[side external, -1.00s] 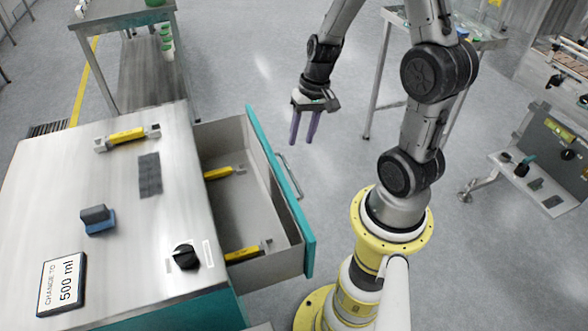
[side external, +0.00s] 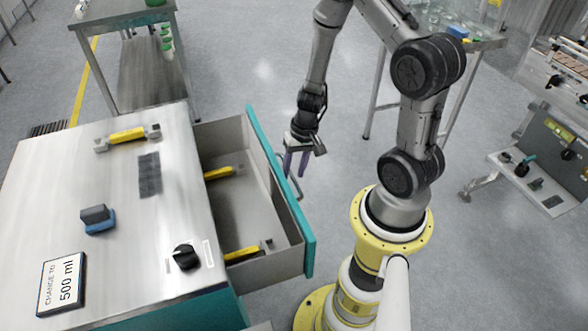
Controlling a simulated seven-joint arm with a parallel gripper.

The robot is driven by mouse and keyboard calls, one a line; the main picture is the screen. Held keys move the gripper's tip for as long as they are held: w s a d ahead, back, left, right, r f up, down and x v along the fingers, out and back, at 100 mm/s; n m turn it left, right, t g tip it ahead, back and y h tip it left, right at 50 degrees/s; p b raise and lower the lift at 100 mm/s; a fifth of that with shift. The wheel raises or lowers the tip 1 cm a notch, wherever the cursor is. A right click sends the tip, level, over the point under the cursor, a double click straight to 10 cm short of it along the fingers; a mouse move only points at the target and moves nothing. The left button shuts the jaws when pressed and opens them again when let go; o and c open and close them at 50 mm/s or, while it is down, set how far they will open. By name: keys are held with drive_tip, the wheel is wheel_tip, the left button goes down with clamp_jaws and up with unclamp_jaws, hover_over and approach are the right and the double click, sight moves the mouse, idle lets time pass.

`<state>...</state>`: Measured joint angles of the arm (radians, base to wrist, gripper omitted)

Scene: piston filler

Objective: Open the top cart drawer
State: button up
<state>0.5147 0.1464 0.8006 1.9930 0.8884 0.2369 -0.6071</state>
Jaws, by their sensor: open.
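The top cart drawer (side external: 310,240) stands pulled out to the right of the cart (side external: 60,190), with a teal front and grey inner walls. Its bar handle (side external: 297,189) is on the outer face of the front. My gripper (side external: 296,166) is open, with its purple fingers pointing down close to the upper part of the handle. The fingers partly cover the handle, and I cannot tell whether they touch it. Two yellow-bodied tools lie in the drawer, one toward the back (side external: 219,173) and one toward the near side (side external: 244,252).
On the cart top are a yellow-bodied tool (side external: 127,136), a dark plate (side external: 149,175), a blue and grey block (side external: 98,220), a black knob (side external: 186,257) and a "CHANGE TO 500 ml" sign (side external: 62,283). A steel table (side external: 128,17) stands behind.

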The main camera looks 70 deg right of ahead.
clamp_jaws()
idle(1.4)
